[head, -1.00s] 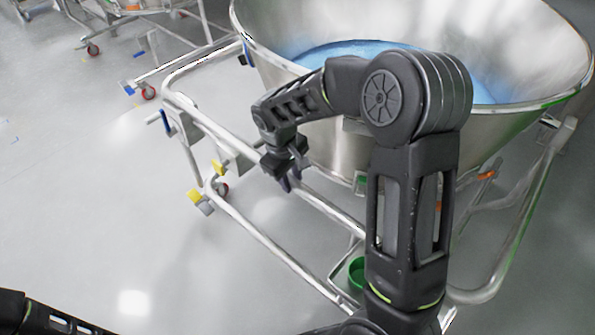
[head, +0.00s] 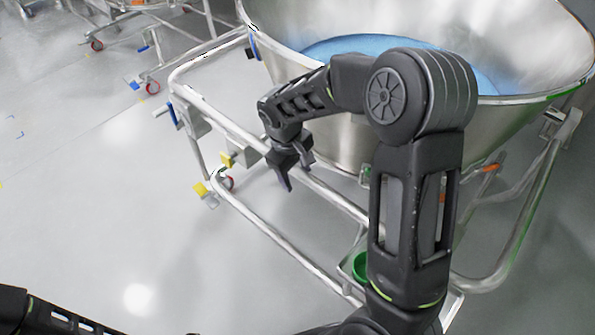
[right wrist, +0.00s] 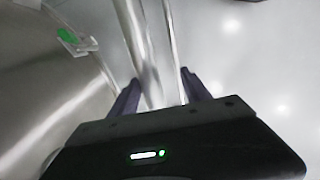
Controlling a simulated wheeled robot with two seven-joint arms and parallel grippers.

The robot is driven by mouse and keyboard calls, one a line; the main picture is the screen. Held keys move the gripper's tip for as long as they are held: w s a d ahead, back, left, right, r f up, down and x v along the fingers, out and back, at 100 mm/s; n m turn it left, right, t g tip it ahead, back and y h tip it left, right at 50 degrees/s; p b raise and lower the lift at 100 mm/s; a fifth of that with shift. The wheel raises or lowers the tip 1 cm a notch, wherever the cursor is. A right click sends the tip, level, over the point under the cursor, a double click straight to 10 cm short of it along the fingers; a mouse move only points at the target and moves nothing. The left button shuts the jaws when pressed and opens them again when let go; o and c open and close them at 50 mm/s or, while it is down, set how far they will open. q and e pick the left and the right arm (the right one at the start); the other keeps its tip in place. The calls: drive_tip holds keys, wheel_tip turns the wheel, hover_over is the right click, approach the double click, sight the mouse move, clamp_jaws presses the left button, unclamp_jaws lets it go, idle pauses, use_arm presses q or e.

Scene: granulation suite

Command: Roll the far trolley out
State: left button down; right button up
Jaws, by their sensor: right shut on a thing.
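A steel trolley of tubular rails (head: 262,232) carries a big conical steel bowl (head: 335,150) with blue material inside. My right gripper (head: 290,176) is at this trolley's upper side rail. In the right wrist view the rail (right wrist: 146,65) runs between the two fingers of my right gripper (right wrist: 160,95), which is shut on it. A second trolley (head: 185,47) stands farther off at the top left, cut by the frame. I cannot tell which one the task calls far. Only a dark link of my left arm shows at the bottom left; its gripper is out of view.
The bowl trolley has a yellow-pedalled caster (head: 205,193) at its left corner and a blue handle (head: 171,115). A green cup (head: 361,266) sits low behind my right arm. The grey floor (head: 80,210) to the left is clear.

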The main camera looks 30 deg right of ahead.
drive_tip(key=shift+d+r, duration=0.1)
drive_tip(key=shift+d, duration=0.05)
idle(0.4)
drive_tip(key=shift+r, duration=0.2)
wheel_tip(320, 180, up, 7)
drive_tip(key=a, duration=0.1)
drive_tip(key=shift+s+a+r+p, duration=0.15)
drive_tip(key=shift+a+p, duration=0.1)
drive_tip(key=shift+p, duration=0.15)
idle(0.3)
